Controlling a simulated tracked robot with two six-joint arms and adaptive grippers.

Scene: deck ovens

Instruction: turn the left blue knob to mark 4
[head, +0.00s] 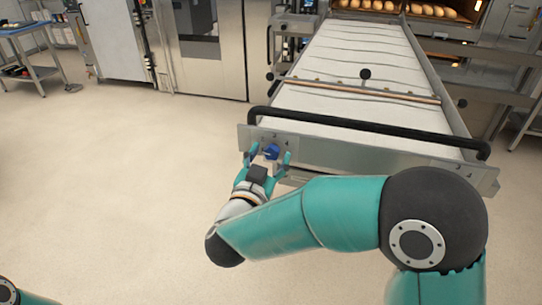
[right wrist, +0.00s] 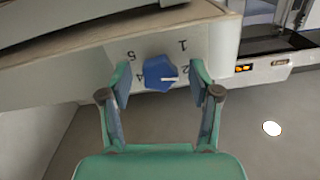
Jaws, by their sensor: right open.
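The blue knob (head: 271,152) sits on the front metal panel (head: 340,153) of the loader, at its left end. In the right wrist view the knob (right wrist: 160,73) shows a white pointer to the right, at or just below mark 2. Marks 1, 2, 4 and 5 are readable around it; I cannot make out mark 3. My right gripper (head: 267,163) is open, with one finger on each side of the knob. In the right wrist view gaps show between the fingers (right wrist: 161,80) and the knob. My left gripper is not in view.
A black handle bar (head: 365,127) runs across the loader just above the panel. The pale loader belt (head: 350,60) stretches back towards loaves (head: 418,9) in the oven. The floor left of the loader is clear.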

